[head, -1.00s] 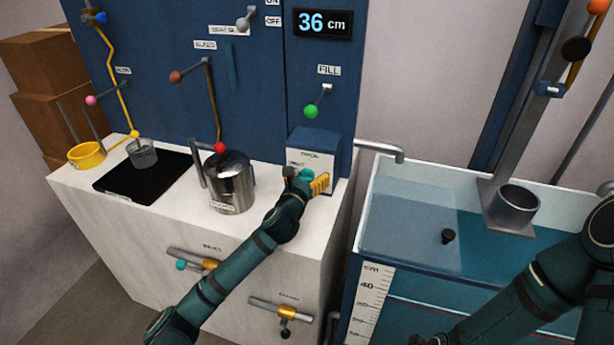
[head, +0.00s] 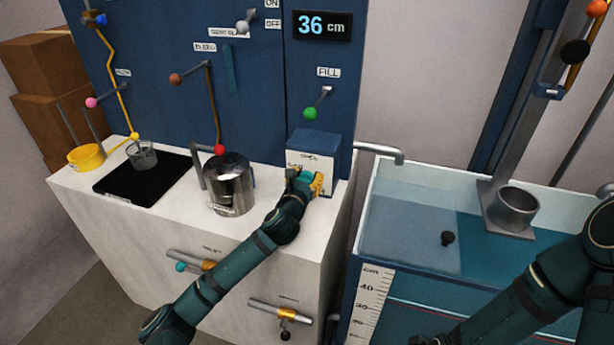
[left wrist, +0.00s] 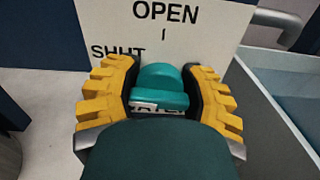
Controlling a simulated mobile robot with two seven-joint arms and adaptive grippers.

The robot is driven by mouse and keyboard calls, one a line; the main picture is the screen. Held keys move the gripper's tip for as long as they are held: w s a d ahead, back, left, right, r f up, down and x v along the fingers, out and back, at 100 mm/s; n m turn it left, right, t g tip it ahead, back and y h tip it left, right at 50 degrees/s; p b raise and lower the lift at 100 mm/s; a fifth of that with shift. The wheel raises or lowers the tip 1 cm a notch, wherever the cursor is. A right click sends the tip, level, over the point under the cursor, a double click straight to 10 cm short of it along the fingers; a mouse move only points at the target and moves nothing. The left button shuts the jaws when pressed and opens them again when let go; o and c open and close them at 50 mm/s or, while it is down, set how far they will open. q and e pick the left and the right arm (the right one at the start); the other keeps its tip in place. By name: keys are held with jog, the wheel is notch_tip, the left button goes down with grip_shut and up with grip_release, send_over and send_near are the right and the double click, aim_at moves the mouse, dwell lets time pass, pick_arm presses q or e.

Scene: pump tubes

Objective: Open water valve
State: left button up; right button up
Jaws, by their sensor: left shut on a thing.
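The water valve is a teal knob with a bar handle (left wrist: 160,90) on a white plate (left wrist: 210,22) marked OPEN at the top and SHUT at the left. A small white mark on the bar sits at its left end, on the SHUT side. The plate is on the front of a blue box (head: 314,147) on the white counter. My left gripper (left wrist: 160,100), with yellow ribbed fingers, is shut on the knob, one finger on each side. It also shows in the head view (head: 308,183), largely covering the knob. My right gripper is out of view.
A steel pot (head: 231,188) stands left of my left arm. A water tank (head: 385,163) with a scale is at the right, below a spout (head: 383,149). A display (head: 323,26) reads 36 cm. A green-knobbed FILL lever (head: 310,113) is above the blue box.

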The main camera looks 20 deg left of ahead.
pick_arm(q)
jog(key=m+p, duration=0.1)
jog(key=m, duration=0.3)
jog(key=m+p, duration=0.1)
jog(key=m, duration=0.3)
jog(key=shift+d+f+m, duration=0.1)
jog(key=shift+m, duration=0.2)
jog(key=m, duration=0.4)
jog(key=shift+f+p, duration=0.1)
jog(key=shift+p, duration=0.3)
jog(key=shift+s+f+m, duration=0.1)
jog(key=shift+f+m, duration=0.05)
jog(key=shift+m, duration=2.15)
jog(key=shift+d, duration=0.1)
jog(key=o, duration=1)
jog(key=shift+o, duration=1.4)
